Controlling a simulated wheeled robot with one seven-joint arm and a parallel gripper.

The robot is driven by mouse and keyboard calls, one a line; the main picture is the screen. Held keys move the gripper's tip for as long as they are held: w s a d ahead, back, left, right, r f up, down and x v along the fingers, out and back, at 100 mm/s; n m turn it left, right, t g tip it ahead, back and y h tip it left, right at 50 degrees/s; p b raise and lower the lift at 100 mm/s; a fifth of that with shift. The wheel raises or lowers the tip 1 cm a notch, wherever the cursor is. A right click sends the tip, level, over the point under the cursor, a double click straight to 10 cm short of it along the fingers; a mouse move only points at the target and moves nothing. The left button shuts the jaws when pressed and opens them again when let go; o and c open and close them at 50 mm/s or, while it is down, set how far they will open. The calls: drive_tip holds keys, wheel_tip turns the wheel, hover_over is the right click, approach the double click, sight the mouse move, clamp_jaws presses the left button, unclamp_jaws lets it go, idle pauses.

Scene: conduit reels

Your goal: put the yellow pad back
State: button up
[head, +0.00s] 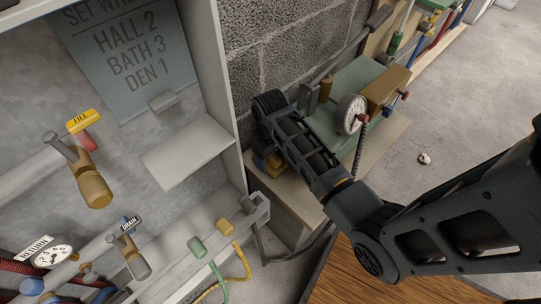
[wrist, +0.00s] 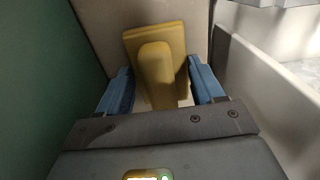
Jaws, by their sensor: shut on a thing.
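The yellow pad (wrist: 176,42) is a flat yellow plate with a rounded yellow block on its near face. In the wrist view it stands between the blue fingertips of my gripper (wrist: 160,92), which is shut on it. In the head view my gripper (head: 266,162) is low beside the cabinet's right wall, over the end of a pale bench. Only a small part of the yellow pad (head: 275,162) shows there, mostly hidden by my arm. I cannot tell whether the pad touches the surface behind it.
A green machine (head: 352,85) with a round gauge (head: 350,114) stands on the bench right of my arm. A cabinet (head: 222,90) with pipes and taps is on the left. Open floor lies right.

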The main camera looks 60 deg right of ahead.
drive_tip(key=shift+f, duration=0.15)
drive_tip(key=o, duration=1.1)
wheel_tip(320, 180, up, 12)
drive_tip(key=p, duration=0.3)
